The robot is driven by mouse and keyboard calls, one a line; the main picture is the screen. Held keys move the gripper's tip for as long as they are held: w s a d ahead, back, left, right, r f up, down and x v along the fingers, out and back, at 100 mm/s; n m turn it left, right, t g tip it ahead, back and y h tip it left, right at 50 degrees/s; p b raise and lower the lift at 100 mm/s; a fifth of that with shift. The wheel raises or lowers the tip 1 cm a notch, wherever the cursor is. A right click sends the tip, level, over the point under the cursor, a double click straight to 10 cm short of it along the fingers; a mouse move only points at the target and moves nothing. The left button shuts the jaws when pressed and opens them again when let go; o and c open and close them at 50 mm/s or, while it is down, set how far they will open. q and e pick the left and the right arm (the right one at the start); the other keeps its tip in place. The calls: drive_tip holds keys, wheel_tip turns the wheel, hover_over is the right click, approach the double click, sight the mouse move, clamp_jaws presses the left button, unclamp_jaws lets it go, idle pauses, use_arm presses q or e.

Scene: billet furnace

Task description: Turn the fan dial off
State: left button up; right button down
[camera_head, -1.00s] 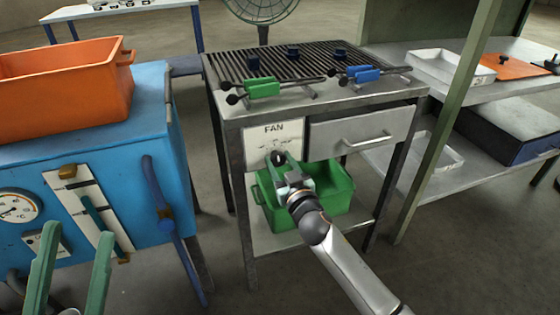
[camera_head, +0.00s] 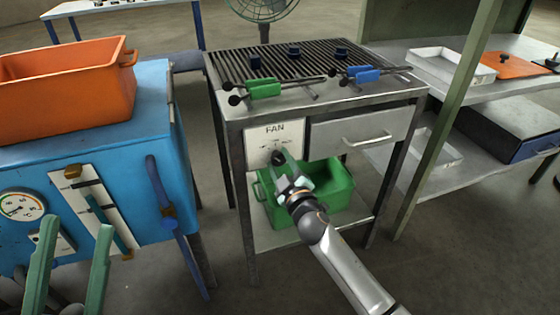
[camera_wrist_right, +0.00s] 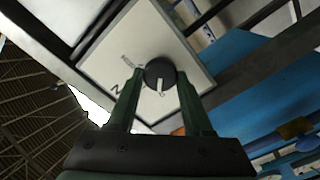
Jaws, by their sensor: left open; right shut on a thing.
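The fan dial (camera_wrist_right: 160,74) is a round black knob with a pale pointer on a white panel (camera_head: 288,134) marked FAN, on the front of the grill table. In the head view it is mostly hidden behind my right gripper (camera_head: 281,158). In the right wrist view my right gripper (camera_wrist_right: 158,88) has its green fingers on either side of the dial, shut on it. The pointer aims toward the gripper's base in that view. My left gripper (camera_head: 75,250) is open and empty at the lower left, in front of the blue furnace (camera_head: 140,150).
A drawer (camera_head: 362,134) with a handle is right of the panel. A green bin (camera_head: 335,185) stands on the shelf below. Tongs with green (camera_head: 264,90) and blue (camera_head: 364,75) grips lie on the slatted top. A fan (camera_head: 262,8) stands behind.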

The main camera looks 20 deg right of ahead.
use_arm(q)
drive_tip(key=shift+w+f, duration=0.25)
use_arm(e)
drive_tip(key=shift+f, duration=0.1)
drive_tip(key=shift+c, duration=1.5)
unclamp_jaws()
drive_tip(key=shift+s, duration=0.2)
use_arm(q)
drive_tip(key=w+f+n+g+y+p, duration=0.1)
drive_tip(key=w+f+n+y, duration=0.4)
drive_tip(key=f+y, duration=0.1)
drive_tip(key=shift+a+f+p, duration=0.35)
drive_tip(key=shift+a+f, duration=0.1)
drive_tip(key=shift+f, duration=0.35)
use_arm(e)
drive_tip(key=s, duration=1.2)
drive_tip(key=shift+d, duration=0.25)
drive_tip(key=shift+s, duration=0.1)
